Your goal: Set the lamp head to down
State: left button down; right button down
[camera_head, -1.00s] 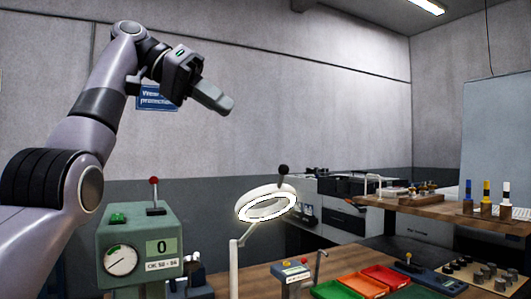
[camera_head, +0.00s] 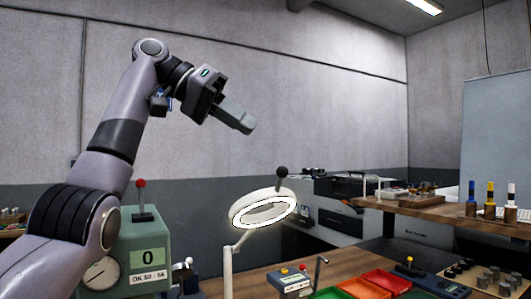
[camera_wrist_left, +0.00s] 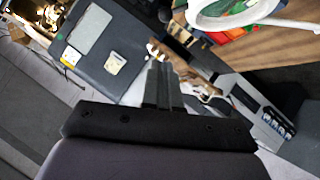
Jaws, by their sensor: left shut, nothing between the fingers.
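The lamp head (camera_head: 239,211) is a white lit ring on a pale post (camera_head: 228,270), with a black ball knob (camera_head: 282,172) on a short stem at its far right rim. The ring is tilted, its lit face showing toward me. My left gripper (camera_head: 246,125) is shut and empty, in the air above and to the left of the knob, clearly apart from it. In the left wrist view the shut fingers (camera_wrist_left: 160,80) point toward the middle, and part of the white lamp ring (camera_wrist_left: 205,22) shows at the top right. My right gripper is not in view.
A green machine (camera_head: 160,235) with a red-knobbed lever (camera_head: 140,184) and a dial stands left of the lamp, partly behind my left arm. Green, orange and red trays (camera_head: 385,281) lie on the bench at right. A shelf (camera_head: 440,212) with coloured-handled tools stands farther back.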

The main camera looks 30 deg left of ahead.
aim_at(266, 191)
pick_arm(q)
jog(key=x, duration=0.4)
jog(key=shift+d+f, duration=0.2)
jog(key=shift+f, duration=0.2)
jog(key=shift+s+d+f, duration=0.15)
jog(key=shift+d+f, duration=0.2)
jog(key=shift+f, duration=0.35)
jog(key=shift+s+d+f, duration=0.15)
jog(key=shift+d+f, duration=0.2)
jog(key=shift+f, duration=0.3)
jog(key=shift+f, duration=0.1)
